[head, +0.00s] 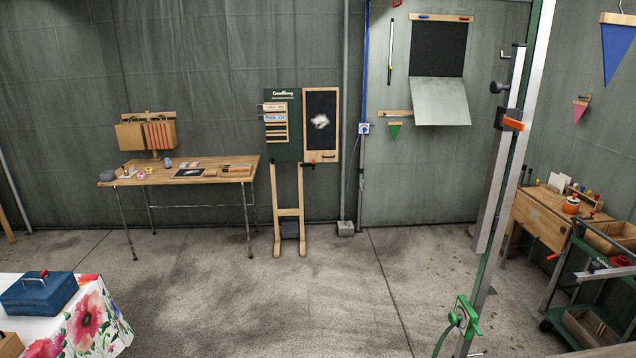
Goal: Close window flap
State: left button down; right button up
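The window (437,50) is a dark mesh rectangle high on the grey tent wall, with a wooden bar (441,17) along its top. The window flap (440,101) is a pale grey panel hanging below the dark mesh. It covers only the lowest part of the opening at most, and most of the mesh is exposed. The flap looks tilted outward from the wall. Neither of my grippers is in view.
A menu stand (290,150) and a folding table (190,176) are at the back. A flowered table (103,320) is front left, a cart (590,290) right. The middle floor is clear.

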aim_at(436, 101)
jog(key=i+j, duration=0.1)
jog(key=i, duration=2.55)
jog(key=i+z, duration=0.25)
jog(key=i, duration=0.3)
jog(key=i+j+z, duration=0.25)
jog(key=i, duration=0.35)
jog(key=i+j+z, duration=0.1)
jog(key=i+z, duration=0.15)
jog(key=i, duration=0.3)
jog(key=i+l+z, duration=0.2)
jog(key=i+z, duration=0.5)
jog(key=z, duration=0.25)
jog(key=i+z, duration=0.45)
jog(key=k, duration=0.1)
